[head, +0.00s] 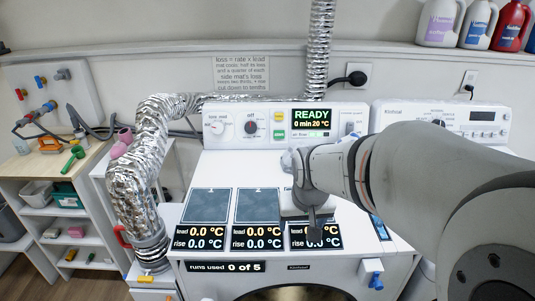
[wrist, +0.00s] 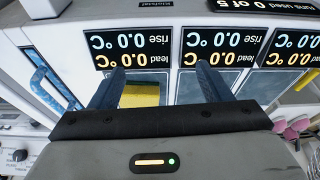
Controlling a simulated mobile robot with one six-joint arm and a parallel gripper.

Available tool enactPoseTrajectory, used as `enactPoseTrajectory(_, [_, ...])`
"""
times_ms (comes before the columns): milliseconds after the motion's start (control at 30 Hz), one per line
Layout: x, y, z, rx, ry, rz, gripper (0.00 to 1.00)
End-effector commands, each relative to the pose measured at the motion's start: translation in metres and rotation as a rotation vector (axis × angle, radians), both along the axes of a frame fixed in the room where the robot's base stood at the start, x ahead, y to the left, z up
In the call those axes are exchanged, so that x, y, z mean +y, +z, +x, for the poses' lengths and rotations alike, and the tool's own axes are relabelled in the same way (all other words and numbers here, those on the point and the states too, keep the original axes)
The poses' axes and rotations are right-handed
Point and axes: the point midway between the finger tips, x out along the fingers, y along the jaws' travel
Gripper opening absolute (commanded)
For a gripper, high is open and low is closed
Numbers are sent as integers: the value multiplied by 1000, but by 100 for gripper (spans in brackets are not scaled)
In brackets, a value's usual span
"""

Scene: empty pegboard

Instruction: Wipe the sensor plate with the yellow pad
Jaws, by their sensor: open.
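Dark blue-grey sensor plates lie in a row on the white machine's top: the left plate (head: 206,204) and the middle plate (head: 257,205) show bare. My gripper (head: 315,224) is over the right-hand place and hides most of it. In the wrist view, my gripper (wrist: 160,85) has its two dark blue fingers spread wide. The yellow pad (wrist: 142,94) shows between them, closer to the left finger, below the leftmost display. The gripper body hides part of the pad; I cannot tell whether a finger touches it. The head view does not show the pad.
Displays reading 0.0 °C (head: 257,238) stand in front of the plates. Behind is a control panel (head: 285,126) with a READY screen (head: 312,116). A silver foil duct (head: 140,185) rises at left. A blue-edged item (head: 380,228) lies right of my gripper.

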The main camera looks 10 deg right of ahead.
Motion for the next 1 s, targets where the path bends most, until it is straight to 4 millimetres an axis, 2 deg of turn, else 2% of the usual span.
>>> enactPoseTrajectory(33, [-11,10,21,-6,-30,-1,76])
enactPoseTrajectory(100, [-25,10,47,-28,-67,-4,81])
enactPoseTrajectory(200, [-43,7,78,-55,-108,-7,90])
enactPoseTrajectory(333, [-60,0,104,-81,-145,-9,100])
enactPoseTrajectory(500, [-70,-9,118,-97,-164,-10,100])
enactPoseTrajectory(1000, [-76,-54,137,-95,-163,-10,100])
